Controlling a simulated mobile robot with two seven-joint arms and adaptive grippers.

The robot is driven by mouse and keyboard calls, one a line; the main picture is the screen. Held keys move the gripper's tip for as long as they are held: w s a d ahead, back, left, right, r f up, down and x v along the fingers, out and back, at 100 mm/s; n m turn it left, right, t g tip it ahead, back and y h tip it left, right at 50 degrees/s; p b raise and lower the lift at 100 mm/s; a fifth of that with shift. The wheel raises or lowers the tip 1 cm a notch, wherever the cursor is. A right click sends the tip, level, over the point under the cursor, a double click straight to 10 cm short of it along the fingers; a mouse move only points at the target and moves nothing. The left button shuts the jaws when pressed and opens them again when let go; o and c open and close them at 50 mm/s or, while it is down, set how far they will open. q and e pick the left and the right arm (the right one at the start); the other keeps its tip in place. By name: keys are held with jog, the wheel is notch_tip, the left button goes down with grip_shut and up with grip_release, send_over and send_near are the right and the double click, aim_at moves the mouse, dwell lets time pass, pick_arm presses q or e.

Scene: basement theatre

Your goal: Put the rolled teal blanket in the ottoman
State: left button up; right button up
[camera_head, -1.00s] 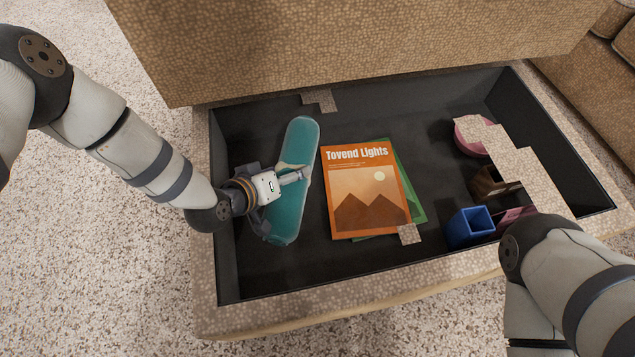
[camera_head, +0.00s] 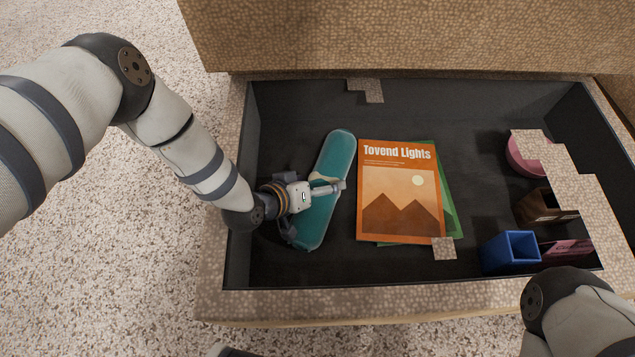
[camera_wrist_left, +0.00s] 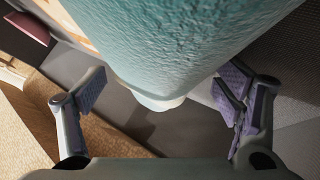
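The rolled teal blanket (camera_head: 322,222) lies inside the open ottoman (camera_head: 218,292), on the dark floor of its left part, slanting from upper right to lower left. My left gripper (camera_head: 303,198) is at the middle of the blanket, reaching in from the left wall. In the left wrist view the two fingers (camera_wrist_left: 165,92) stand wide apart, with the blanket (camera_wrist_left: 185,45) large in front of and between them. I see no finger pressed on it. My right arm shows at the lower right of the head view; its gripper is out of view.
An orange "Tovend Lights" book (camera_head: 400,195) lies on a green one (camera_head: 447,200), right of the blanket. At the right are a pink bowl (camera_head: 519,158), a brown box (camera_head: 532,206) and a blue box (camera_head: 508,252). The raised lid (camera_head: 420,35) stands behind.

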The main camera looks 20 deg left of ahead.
pick_arm(q)
jog(key=shift+r, duration=0.35)
jog(key=p+v, duration=0.6)
jog(key=v, duration=0.6)
jog(key=shift+f, duration=0.2)
pick_arm(e)
jog(key=shift+t, duration=0.5)
jog(key=r, duration=0.2)
jog(key=w+r, duration=0.1)
jog(key=r, duration=0.1)
jog(key=shift+w, duration=0.2)
